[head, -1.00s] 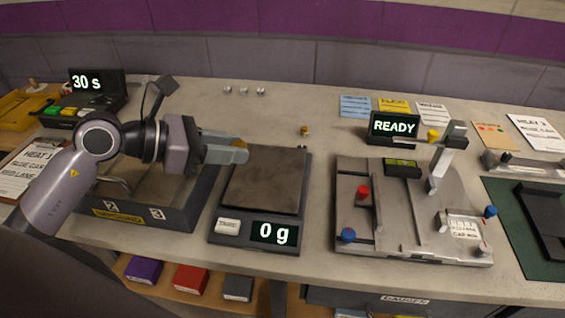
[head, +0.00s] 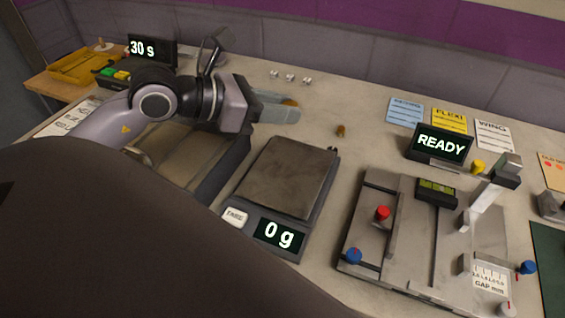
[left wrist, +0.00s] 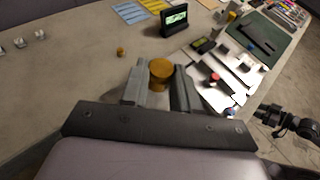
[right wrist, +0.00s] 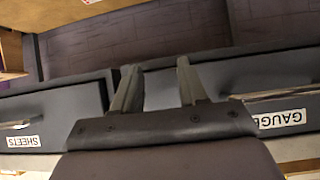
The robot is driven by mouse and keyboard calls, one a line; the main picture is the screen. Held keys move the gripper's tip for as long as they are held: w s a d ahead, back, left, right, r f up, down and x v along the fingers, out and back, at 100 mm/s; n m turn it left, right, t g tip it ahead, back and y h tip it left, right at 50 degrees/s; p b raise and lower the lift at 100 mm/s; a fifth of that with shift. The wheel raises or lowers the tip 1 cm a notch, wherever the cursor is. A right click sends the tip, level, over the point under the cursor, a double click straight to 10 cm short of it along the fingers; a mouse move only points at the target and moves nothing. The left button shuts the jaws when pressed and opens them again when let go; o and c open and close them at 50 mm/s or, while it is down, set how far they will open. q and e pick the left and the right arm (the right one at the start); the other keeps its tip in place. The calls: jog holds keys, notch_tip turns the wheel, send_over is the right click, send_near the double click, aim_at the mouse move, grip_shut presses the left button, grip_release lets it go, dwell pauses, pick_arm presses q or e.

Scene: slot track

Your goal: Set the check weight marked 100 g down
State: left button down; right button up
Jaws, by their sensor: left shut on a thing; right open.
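My left gripper (head: 282,108) is shut on a brass cylindrical weight (left wrist: 161,72). Only a sliver of this weight (head: 291,102) shows past the fingers in the head view, and no marking is readable on it. The gripper holds it up, appearing just behind the scale (head: 287,178) in the head view. The scale's plate is bare and its display reads 0 g. A smaller brass weight (head: 340,130) stands on the bench right of the gripper; it also shows in the left wrist view (left wrist: 120,51). My right gripper (right wrist: 157,77) is open and empty, facing the drawers under the bench.
Right of the scale is a metal gauge fixture (head: 420,240) with red and blue knobs, and behind it a READY display (head: 440,147). Three small silvery pieces (head: 290,77) sit at the back. The bench between them and the scale is mostly clear.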

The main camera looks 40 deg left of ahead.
pick_arm(q)
send_over(280, 174)
notch_tip(280, 174, down, 8)
jog(key=shift+f, duration=0.1)
jog(key=shift+f+b, duration=0.35)
jog(key=shift+f, duration=2.25)
jog(key=shift+f, duration=0.1)
jog(key=c, duration=0.8)
grip_release()
jog(key=shift+c, duration=0.2)
